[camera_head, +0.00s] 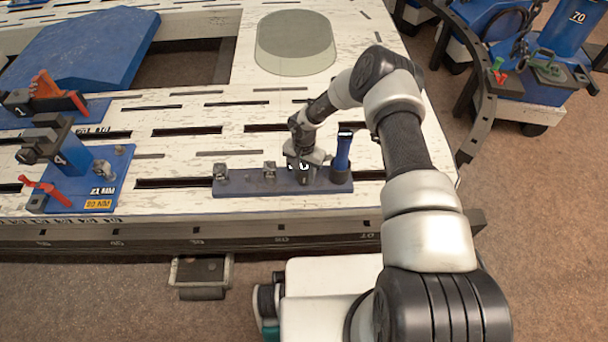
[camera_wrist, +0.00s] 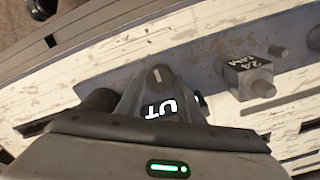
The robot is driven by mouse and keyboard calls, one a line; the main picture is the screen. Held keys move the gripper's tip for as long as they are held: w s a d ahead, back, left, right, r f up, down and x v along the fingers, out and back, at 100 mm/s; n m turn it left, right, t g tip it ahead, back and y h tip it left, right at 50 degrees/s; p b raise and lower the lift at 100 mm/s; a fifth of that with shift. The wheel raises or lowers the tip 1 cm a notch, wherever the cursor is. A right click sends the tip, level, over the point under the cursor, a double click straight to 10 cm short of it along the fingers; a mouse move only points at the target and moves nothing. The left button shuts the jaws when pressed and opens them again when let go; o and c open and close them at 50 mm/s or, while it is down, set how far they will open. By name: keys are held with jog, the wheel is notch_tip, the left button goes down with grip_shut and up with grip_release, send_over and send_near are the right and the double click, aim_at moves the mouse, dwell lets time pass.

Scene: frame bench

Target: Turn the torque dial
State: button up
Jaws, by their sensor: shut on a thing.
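My gripper (camera_head: 306,163) is low over the blue rail (camera_head: 238,186) near the bench's front edge. It is shut on a dark grey part with a pale mark on its top and white letters, partly hidden, reading "UT"; I take this part to be the torque dial (camera_wrist: 158,78). The gripper body covers the lower part of the wrist view and hides most of the contact. How far the dial is turned cannot be told.
A blue plate with clamps (camera_head: 105,177) lies further left.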

jog(key=m, duration=0.2)
jog(key=shift+m+b, duration=0.3)
jog(key=shift+m, duration=0.1)
jog(key=m, duration=0.4)
jog(key=shift+m, duration=0.3)
jog(key=m, duration=0.3)
jog(key=shift+m+p, duration=0.3)
jog(key=m, duration=0.3)
jog(key=shift+m, duration=0.3)
jog(key=m+p, duration=0.1)
jog(key=m, duration=1.1)
jog(key=shift+p, duration=0.35)
